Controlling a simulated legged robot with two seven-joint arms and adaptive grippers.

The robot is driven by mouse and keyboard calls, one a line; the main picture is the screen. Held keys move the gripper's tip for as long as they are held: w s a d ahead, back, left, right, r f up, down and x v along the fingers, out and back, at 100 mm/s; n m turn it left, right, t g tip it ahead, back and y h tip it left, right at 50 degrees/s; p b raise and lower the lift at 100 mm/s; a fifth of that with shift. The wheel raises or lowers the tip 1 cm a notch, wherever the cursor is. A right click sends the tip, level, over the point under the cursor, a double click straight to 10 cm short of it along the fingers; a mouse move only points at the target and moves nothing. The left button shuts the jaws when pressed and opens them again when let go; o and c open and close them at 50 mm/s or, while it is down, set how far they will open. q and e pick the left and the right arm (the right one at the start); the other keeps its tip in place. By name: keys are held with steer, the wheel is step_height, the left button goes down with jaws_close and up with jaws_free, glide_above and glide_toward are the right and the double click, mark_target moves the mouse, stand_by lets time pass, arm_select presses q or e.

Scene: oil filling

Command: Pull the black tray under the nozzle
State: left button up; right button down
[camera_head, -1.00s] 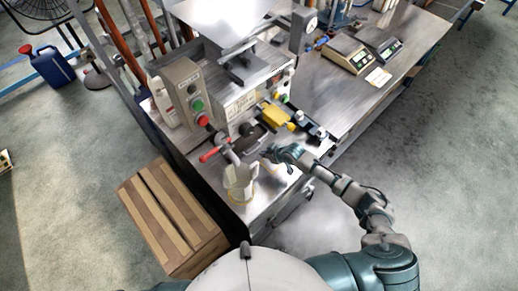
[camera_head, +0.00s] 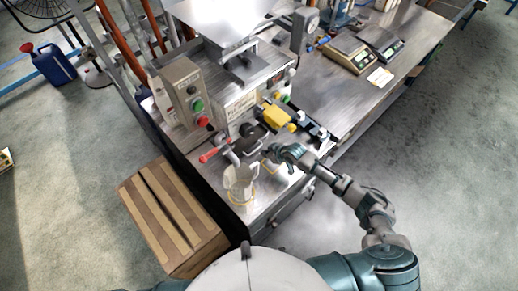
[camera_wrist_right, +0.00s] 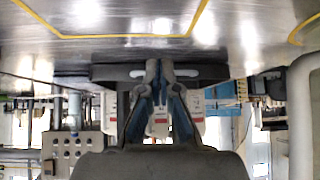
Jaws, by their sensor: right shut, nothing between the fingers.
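My right gripper (camera_head: 268,155) is low over the worktop at the right side of the tray. In the wrist view its fingers (camera_wrist_right: 159,66) are shut with nothing between them, and the tips overlap the tray edge; I cannot tell whether they touch it. My left gripper is out of view.
A pale jug (camera_head: 239,184) stands on the worktop in front of the nozzle. A yellow part (camera_head: 275,116) sits to the right on the machine. A wooden crate (camera_head: 172,220) stands on the floor at left. Scales (camera_head: 347,52) are on the bench behind.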

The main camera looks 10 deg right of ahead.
steer(key=shift+r+p, duration=0.85)
steer(key=shift+p, duration=0.05)
steer(key=shift+s+a, duration=0.1)
steer(key=shift+a, duration=0.05)
steer(key=shift+s+f, duration=0.15)
steer(key=shift+s, duration=0.05)
steer(key=s+d, duration=0.7)
steer(key=s, duration=0.1)
steer(key=shift+d+f, duration=0.1)
steer(key=shift+d, duration=0.25)
steer(key=shift+s+d, duration=0.15)
steer(key=shift+s, duration=0.15)
